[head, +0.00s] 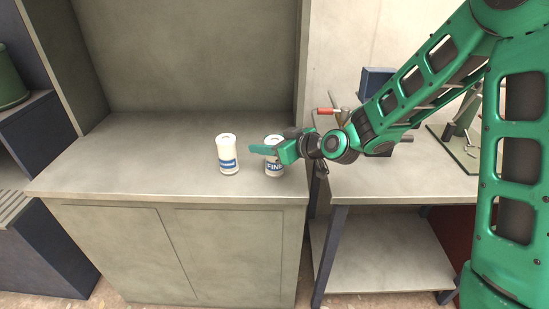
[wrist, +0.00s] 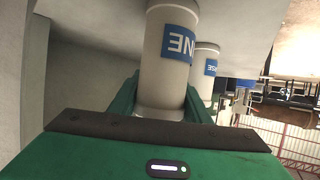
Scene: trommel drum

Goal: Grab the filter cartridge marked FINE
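The filter cartridge marked FINE (head: 274,169) is a white cylinder with a dark blue label band. It stands upright on the bench, partly hidden by my gripper (head: 262,149), whose green finger crosses in front of it. In the wrist view the cartridge (wrist: 164,75) is between the fingers of my gripper (wrist: 160,100), with part of its blue label showing. The fingers look close against both sides, but I cannot tell whether they touch. A second white cartridge (head: 227,153) stands to its left. In the wrist view this other cartridge (wrist: 206,60) has a label ending in SE.
The cartridges stand on a grey bench top (head: 150,170) with a back wall and side panels. The bench is clear left of them. To the right, a second table (head: 400,178) holds a dark blue box (head: 376,82) and a red-handled tool (head: 327,111).

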